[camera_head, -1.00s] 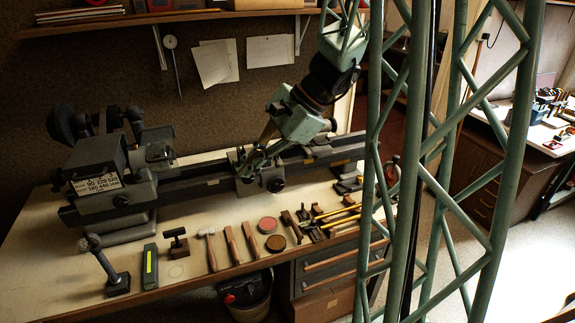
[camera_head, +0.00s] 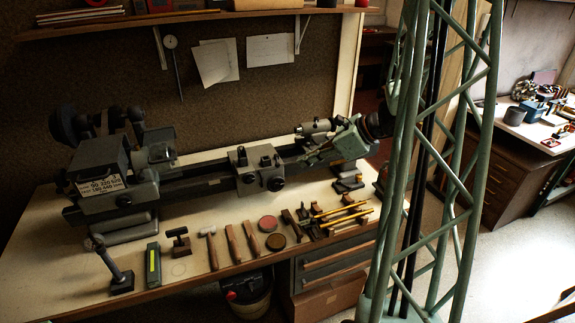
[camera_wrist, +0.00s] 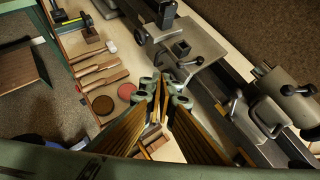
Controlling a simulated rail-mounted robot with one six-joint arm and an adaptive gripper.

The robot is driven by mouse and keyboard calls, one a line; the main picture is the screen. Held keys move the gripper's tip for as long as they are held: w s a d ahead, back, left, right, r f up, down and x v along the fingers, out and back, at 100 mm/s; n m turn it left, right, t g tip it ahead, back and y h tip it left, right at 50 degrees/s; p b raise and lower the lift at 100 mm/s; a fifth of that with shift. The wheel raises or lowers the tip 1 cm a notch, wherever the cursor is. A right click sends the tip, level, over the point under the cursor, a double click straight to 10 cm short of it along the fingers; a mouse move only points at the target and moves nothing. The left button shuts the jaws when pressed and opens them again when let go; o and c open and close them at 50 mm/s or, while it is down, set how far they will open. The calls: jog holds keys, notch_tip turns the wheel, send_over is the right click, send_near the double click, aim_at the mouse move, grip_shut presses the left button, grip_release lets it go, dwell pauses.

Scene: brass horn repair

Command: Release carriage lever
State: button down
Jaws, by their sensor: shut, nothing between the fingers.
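The grey carriage (camera_head: 257,170) sits on the lathe bed, with a square block on top and a dark round knob (camera_head: 276,183) on its front. In the wrist view the carriage (camera_wrist: 182,48) is ahead of my fingers, with a small dark lever-like part (camera_wrist: 190,62) at its near edge. Whether that part is the release lever I cannot tell. My gripper (camera_head: 306,158) is over the right part of the bed, right of the carriage and apart from it. Its fingers also show in the wrist view (camera_wrist: 165,88), shut and empty.
The tailstock (camera_head: 316,127) stands close behind my gripper; it also shows in the wrist view (camera_wrist: 275,108). The headstock (camera_head: 100,170) is at the left. Hammers, a red disc (camera_head: 267,223) and yellow rods (camera_head: 340,214) lie along the bench front.

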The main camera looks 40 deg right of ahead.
jog(key=d, duration=0.1)
jog(key=d+f+m, duration=0.1)
jog(key=d, duration=0.1)
jog(key=s+d+f+m, duration=0.1)
jog(key=shift+s+d+f+t+h, duration=0.1)
jog(key=shift+d+t+h, duration=0.15)
jog(key=shift+t+h, duration=0.15)
jog(key=p, duration=0.2)
send_near(277, 162)
notch_tip(277, 162, down, 6)
jog(key=w+a, duration=0.2)
jog(key=shift+r, duration=0.25)
dwell(0.3)
jog(key=shift+a+b, duration=0.1)
jog(key=shift+b, duration=0.4)
